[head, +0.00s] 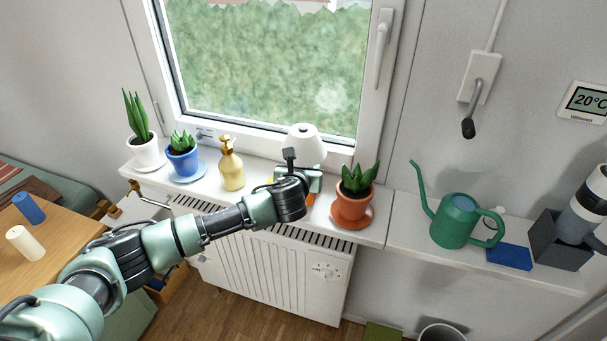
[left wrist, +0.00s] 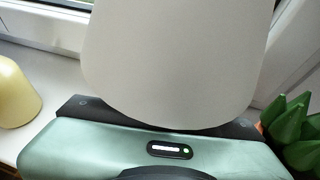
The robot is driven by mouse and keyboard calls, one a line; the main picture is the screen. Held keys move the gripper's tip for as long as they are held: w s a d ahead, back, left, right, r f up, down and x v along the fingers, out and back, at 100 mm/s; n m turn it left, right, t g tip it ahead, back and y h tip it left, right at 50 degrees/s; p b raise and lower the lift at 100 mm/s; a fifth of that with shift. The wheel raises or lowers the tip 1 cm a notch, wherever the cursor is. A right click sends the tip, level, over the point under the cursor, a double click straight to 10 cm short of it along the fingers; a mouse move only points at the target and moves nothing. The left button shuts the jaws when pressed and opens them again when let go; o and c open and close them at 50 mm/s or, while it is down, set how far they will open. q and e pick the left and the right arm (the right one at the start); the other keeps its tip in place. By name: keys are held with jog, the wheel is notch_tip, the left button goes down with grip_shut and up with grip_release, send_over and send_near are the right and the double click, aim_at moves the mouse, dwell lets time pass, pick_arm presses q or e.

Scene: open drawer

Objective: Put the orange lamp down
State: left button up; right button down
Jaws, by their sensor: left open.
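The orange lamp stands on the white windowsill (head: 215,188) between the yellow spray bottle and the potted plant in terracotta. Its white shade (head: 306,144) shows above my gripper, and a bit of its orange lower part (head: 311,199) shows beside the gripper. My left gripper (head: 307,180) is at the lamp, below the shade, with its jaws open. My wrist and hand hide most of the lamp's stem and base. In the left wrist view the shade (left wrist: 180,60) fills the middle, right above my gripper's body; the fingertips are hidden. My right gripper is not in view.
A yellow bottle (head: 231,168) stands left of the lamp and a potted plant (head: 354,199) close on its right. Blue (head: 183,161) and white (head: 145,151) pots stand further left. A green watering can (head: 455,220) is on the right ledge. The window (head: 265,70) is behind.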

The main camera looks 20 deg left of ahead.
pick_arm(q)
grip_shut()
jog(key=shift+s, duration=0.1)
dwell(1.2)
jog(key=shift+r, duration=0.1)
